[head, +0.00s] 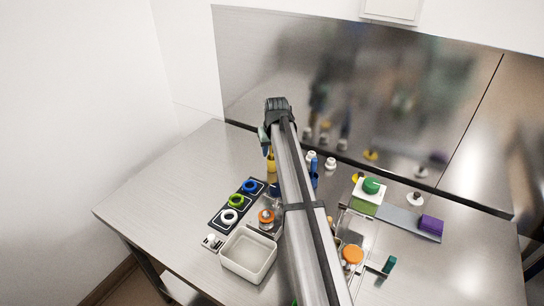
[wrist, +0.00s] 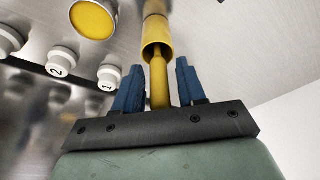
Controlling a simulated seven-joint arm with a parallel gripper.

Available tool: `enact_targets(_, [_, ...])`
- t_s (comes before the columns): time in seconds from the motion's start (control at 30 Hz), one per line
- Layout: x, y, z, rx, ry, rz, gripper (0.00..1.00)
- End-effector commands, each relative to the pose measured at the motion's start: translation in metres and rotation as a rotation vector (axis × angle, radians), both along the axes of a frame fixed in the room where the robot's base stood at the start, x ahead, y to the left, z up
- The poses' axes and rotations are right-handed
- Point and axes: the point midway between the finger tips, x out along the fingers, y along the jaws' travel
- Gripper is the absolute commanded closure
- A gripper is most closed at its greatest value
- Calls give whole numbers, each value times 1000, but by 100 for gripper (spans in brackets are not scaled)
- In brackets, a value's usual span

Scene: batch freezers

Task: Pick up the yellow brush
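The yellow brush (wrist: 159,82) shows in the wrist view as a slim yellow shaft running into a wider yellow sleeve-like part (wrist: 157,38). My gripper (wrist: 158,80) has its two blue fingers on either side of the shaft, with a visible gap on each side. It is open around the shaft and does not appear to touch it. In the head view, a yellow piece of the brush (head: 271,164) shows just below my gripper (head: 268,148), at the left of my arm. My arm and gripper hide part of it, and its bristles cannot be made out.
White numbered knobs (wrist: 62,60) and a yellow disc (wrist: 93,18) are near the fingers. A dark tray with coloured rings (head: 235,202) and a white bin (head: 248,255) stand nearby. A blue item (head: 314,172) is right of my arm. The table's left side (head: 165,190) is clear.

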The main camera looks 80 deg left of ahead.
Motion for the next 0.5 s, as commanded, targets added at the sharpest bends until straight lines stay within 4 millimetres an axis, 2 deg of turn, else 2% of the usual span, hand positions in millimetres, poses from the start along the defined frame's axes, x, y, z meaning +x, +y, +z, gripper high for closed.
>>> enact_targets(0.07, [0, 0, 0, 0, 0, 0, 68])
enact_targets(0.4, [0, 0, 0, 0, 0, 0, 100])
enact_targets(0.5, [0, 0, 0, 0, 0, 0, 100])
